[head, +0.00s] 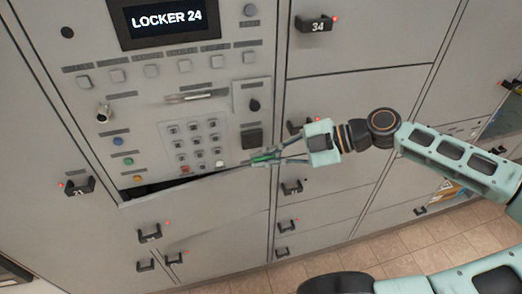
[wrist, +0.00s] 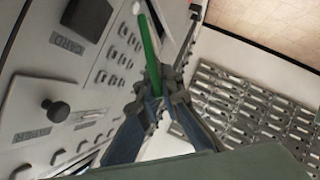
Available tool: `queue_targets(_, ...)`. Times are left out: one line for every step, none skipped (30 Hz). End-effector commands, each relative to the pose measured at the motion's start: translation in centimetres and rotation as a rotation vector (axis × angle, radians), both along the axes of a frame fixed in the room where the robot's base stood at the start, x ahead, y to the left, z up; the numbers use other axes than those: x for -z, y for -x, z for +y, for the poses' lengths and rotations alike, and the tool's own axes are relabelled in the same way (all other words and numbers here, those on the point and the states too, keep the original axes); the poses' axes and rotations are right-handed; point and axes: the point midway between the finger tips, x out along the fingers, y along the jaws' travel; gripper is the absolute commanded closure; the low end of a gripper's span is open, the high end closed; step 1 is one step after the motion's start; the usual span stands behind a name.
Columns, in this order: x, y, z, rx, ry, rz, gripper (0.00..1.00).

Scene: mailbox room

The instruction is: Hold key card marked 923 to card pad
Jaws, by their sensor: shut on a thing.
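My gripper (head: 268,158) is shut on a thin green card (wrist: 148,50), seen nearly edge-on in the wrist view. I cannot read any number on it. In the head view the green card shows only as a small strip at the fingertips. The card pad (head: 252,138) is a dark square at the right edge of the locker's control panel, just above the gripper in the picture. In the wrist view the dark pad (wrist: 88,16) is at the upper left beside a CARD label, to the left of the card. The card looks apart from the pad.
The panel has a keypad (head: 196,146), a dark knob (head: 254,105), several buttons and a screen (head: 168,20) reading LOCKER 24. A dark slot (head: 150,190) opens at the panel's bottom. Locker doors with black handles, such as 34 (head: 316,25), surround it. Tiled floor (head: 400,245) lies below.

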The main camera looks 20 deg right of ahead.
Motion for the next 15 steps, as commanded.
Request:
queue_targets(-0.1, 0.6, -0.1, 0.002, -0.001, 0.0, 1.0)
queue_targets(-0.1, 1.0, -0.1, 0.002, -0.001, 0.0, 1.0)
queue_targets(-0.1, 1.5, 0.0, 0.001, 0.0, -0.001, 1.0)
queue_targets(-0.1, 1.8, 0.0, 0.001, 0.0, -0.001, 1.0)
queue_targets(-0.1, 2.2, 0.0, 0.001, 0.0, -0.001, 1.0)
queue_targets(-0.1, 2.7, 0.0, 0.001, -0.001, -0.001, 1.0)
queue_targets(-0.1, 3.1, -0.1, 0.001, 0.0, -0.001, 1.0)
queue_targets(-0.1, 3.4, -0.1, 0.001, -0.001, -0.001, 1.0)
queue_targets(-0.1, 3.9, 0.0, 0.001, -0.001, -0.001, 1.0)
queue_targets(-0.1, 4.3, 0.0, 0.001, -0.001, -0.001, 1.0)
queue_targets(-0.1, 4.6, 0.0, 0.001, -0.001, -0.001, 1.0)
queue_targets(-0.1, 5.1, 0.0, 0.002, -0.002, -0.001, 1.0)
queue_targets(-0.1, 5.4, 0.0, 0.002, -0.002, -0.001, 1.0)
queue_targets(-0.2, 5.8, 0.0, 0.002, -0.001, 0.0, 1.0)
queue_targets(-0.1, 6.2, 0.0, 0.002, -0.001, 0.0, 1.0)
